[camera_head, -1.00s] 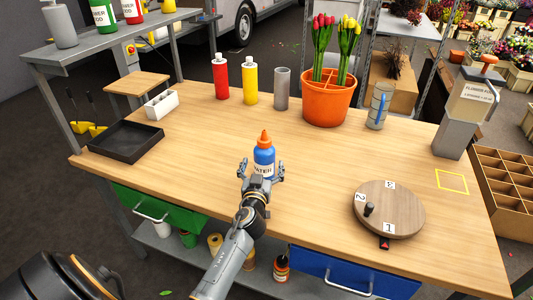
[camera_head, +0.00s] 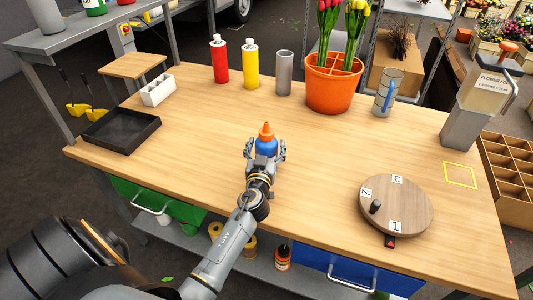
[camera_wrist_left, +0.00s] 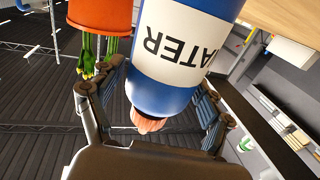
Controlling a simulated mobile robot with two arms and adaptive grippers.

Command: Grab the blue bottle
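The blue bottle (camera_head: 266,147) has an orange cap and a white label. It stands upright on the wooden table (camera_head: 210,140) near the middle of the front half. My left gripper (camera_head: 266,152) is open, with one finger on each side of the bottle, and hides its lower part in the head view. In the left wrist view the bottle (camera_wrist_left: 180,45) appears upside down between the fingers, label facing the camera. I cannot tell whether the fingers touch it. My right gripper is not in view.
A black tray (camera_head: 121,145) lies at left, near a white divided holder (camera_head: 158,90). Red (camera_head: 220,62) and yellow (camera_head: 251,66) bottles, a grey cylinder (camera_head: 284,73) and an orange pot (camera_head: 333,90) with tulips stand behind. A round turntable (camera_head: 400,195) is at right. Table around the bottle is clear.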

